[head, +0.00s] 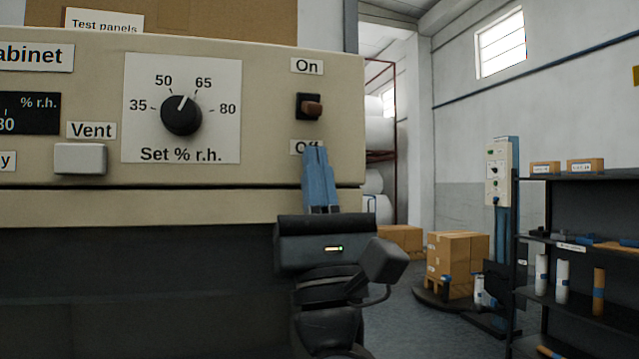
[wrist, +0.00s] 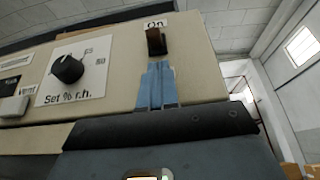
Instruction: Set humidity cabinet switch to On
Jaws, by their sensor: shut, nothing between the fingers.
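The cabinet's beige front panel (head: 270,80) fills the left of the head view. Its switch (head: 310,106) has a brown lever in a black housing, between an On label (head: 307,66) above and an Off label (head: 297,147) below. The lever sticks out and appears tilted slightly down; its exact setting is hard to tell. The switch also shows in the wrist view (wrist: 156,42). My gripper (head: 315,152) has blue fingers, shut and empty, pointing up just below the switch. The fingertips partly cover the Off label. In the wrist view a small gap shows between fingertips and switch.
A black dial (head: 181,115) marked Set % r.h. and a pale Vent button (head: 80,158) are left of the switch. A ledge (head: 150,207) runs below the panel.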

